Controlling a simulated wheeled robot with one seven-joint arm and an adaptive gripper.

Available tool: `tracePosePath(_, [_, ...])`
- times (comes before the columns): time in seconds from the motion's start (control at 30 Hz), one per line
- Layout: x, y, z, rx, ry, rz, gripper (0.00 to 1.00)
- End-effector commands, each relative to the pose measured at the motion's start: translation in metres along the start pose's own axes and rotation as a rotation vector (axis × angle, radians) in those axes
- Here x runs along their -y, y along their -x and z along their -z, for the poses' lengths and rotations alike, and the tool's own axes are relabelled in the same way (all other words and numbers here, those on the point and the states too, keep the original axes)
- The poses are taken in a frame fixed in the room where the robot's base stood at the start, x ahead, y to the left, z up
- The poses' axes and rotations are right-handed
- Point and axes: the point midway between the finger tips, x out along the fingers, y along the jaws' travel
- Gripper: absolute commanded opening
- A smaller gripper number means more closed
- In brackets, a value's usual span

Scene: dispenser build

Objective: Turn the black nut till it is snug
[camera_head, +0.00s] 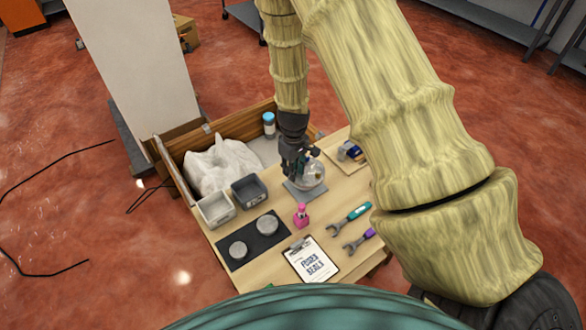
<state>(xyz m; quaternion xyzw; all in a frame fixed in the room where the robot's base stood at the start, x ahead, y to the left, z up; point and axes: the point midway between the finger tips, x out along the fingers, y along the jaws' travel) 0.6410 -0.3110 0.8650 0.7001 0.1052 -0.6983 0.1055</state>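My gripper (299,171) points down over the table at a clear, rounded vessel (314,179) standing on a grey square mat (298,192). The dark fingers are at the vessel's upper left side, overlapping it in this view. I cannot make out the black nut; it may be hidden behind or between the dark fingers. Whether the fingers are open or shut on something is too small to tell.
A pink bottle (301,216), teal wrench (350,217), purple wrench (359,239) and clipboard (311,261) lie nearby. Grey bins (215,209), a black mat (232,262) with two round discs, and a wooden crate (262,112) with white sacking are left and behind.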

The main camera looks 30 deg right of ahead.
Motion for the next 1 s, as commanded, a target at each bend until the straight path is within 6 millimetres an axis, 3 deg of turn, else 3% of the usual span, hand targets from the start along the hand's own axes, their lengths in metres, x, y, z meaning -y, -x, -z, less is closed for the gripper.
tracePosePath(0.03, [0.0000,-0.0002,-0.0001,0.000,0.000,0.000,0.09])
tracePosePath(0.1, [0.0000,-0.0002,0.0000,0.000,0.000,0.000,0.00])
tracePosePath(0.53, [-0.0001,-0.0002,0.0004,-0.001,-0.047,0.000,0.00])
tracePosePath(1.0, [-0.0011,0.0000,0.0003,-0.001,-0.384,0.001,0.00])
